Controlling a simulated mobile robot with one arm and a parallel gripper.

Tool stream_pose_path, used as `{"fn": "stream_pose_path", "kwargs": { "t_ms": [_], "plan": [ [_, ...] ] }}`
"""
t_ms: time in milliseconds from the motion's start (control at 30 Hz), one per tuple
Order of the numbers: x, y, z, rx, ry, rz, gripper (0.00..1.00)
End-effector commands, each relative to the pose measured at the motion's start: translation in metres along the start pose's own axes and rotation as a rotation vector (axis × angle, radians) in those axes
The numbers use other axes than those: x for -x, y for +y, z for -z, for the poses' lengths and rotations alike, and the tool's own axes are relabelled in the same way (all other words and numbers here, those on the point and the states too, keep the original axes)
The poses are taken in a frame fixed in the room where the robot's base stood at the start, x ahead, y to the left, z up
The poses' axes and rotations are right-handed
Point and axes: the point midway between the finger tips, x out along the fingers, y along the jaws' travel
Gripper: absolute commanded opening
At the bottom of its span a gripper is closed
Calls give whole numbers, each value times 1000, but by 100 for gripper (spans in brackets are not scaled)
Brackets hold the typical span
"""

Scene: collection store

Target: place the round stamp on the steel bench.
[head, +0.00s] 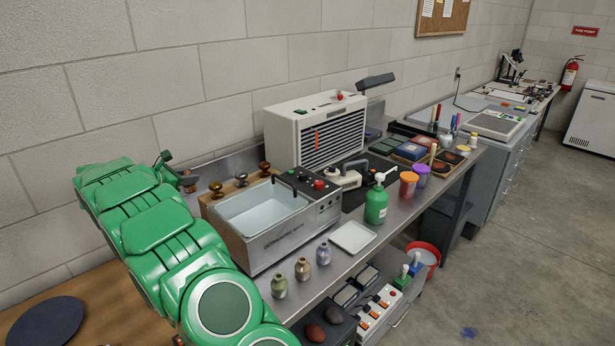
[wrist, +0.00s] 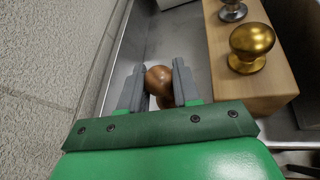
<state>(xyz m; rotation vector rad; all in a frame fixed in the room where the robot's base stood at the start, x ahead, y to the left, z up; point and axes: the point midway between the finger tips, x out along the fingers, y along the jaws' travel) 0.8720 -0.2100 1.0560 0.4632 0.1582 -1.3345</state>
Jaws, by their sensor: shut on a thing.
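The round stamp, with a rounded brown wooden handle (wrist: 159,79), is between the two grey fingers of my gripper (wrist: 159,88) in the wrist view. My gripper is shut on it. The stamp's lower part is mostly hidden by the fingers and the green gripper body. The steel bench (wrist: 182,40) shows beyond and below the stamp; I cannot tell whether the stamp touches it. In the head view the steel bench (head: 398,214) runs along the wall, and the brown handle (head: 188,181) shows at the end of my green arm, near the bench's back left corner.
A wooden block (wrist: 262,82) with metal-knobbed stamps, one a brass knob (wrist: 252,42), stands just right of my gripper. In the head view an ultrasonic bath (head: 275,240), small vases (head: 302,268), a white tray (head: 353,237) and a green bottle (head: 376,205) crowd the bench. The wall is close behind.

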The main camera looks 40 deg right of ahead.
Motion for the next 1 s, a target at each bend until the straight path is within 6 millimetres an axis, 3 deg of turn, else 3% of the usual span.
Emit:
{"fn": "stream_pose_path", "kwargs": {
  "t_ms": [167,500,767,1000],
  "plan": [
    [-2,-1,2,0,0,1,2],
    [-20,-12,48,2,2,0,2],
    [-25,-15,61,0,1,-2,2],
    [-36,-22,86,0,1,0,2]
  ]
}}
